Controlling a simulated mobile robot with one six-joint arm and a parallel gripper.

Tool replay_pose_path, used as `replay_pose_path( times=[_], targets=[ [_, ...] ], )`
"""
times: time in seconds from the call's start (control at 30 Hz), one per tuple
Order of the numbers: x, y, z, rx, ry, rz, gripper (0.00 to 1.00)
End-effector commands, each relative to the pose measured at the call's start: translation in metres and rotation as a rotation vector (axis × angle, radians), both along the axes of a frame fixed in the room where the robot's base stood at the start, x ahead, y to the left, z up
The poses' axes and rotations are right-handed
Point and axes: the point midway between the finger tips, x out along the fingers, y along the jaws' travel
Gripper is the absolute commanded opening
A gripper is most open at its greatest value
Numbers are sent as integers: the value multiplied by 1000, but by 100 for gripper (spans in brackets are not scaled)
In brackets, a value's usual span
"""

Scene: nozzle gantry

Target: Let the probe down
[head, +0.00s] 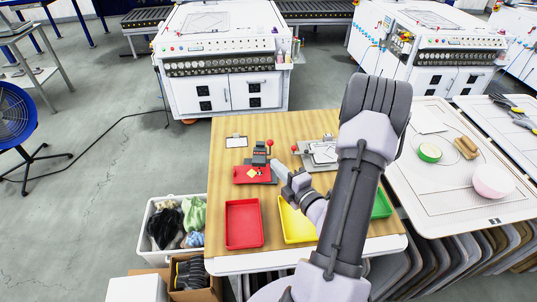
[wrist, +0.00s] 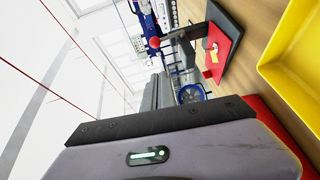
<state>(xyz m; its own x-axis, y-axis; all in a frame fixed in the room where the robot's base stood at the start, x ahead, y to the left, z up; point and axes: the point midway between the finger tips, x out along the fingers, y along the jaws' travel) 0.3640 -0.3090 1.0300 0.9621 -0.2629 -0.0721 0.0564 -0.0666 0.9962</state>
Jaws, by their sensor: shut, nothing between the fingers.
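The small gantry (head: 259,158) stands on the wooden table, a dark device with a red base plate (head: 243,178) and a red ball knob (head: 269,143) on its lever. A small yellowish piece lies on the plate. In the wrist view the view is turned sideways; the red plate (wrist: 226,55) and red knob (wrist: 154,43) show near the top. My gripper (head: 279,170) is shut and empty, just right of the gantry and below the knob in the head view. Its fingertips are small there, and contact cannot be told. The probe tip is too small to make out.
A second device with a red knob (head: 294,149) stands to the right, partly behind my arm. A red tray (head: 243,224), a yellow tray (head: 296,222) and a green tray (head: 381,205) line the front. A clipboard (head: 236,141) lies behind the gantry.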

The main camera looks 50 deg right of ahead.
Motion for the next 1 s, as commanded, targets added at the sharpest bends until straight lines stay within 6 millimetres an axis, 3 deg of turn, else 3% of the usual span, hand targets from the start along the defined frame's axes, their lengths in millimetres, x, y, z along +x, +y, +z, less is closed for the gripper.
replay_pose_path(
  times=[0.2,0.3,0.5,0.83,1.0],
  targets=[
    [46,-11,-4,-3,-2,6,0],
    [53,-29,-5,-5,-2,2,0],
    [61,-44,-7,-2,-1,2,0],
    [62,-46,-6,-1,0,3,0],
    [66,-51,3,28,26,5,0]
  ],
)
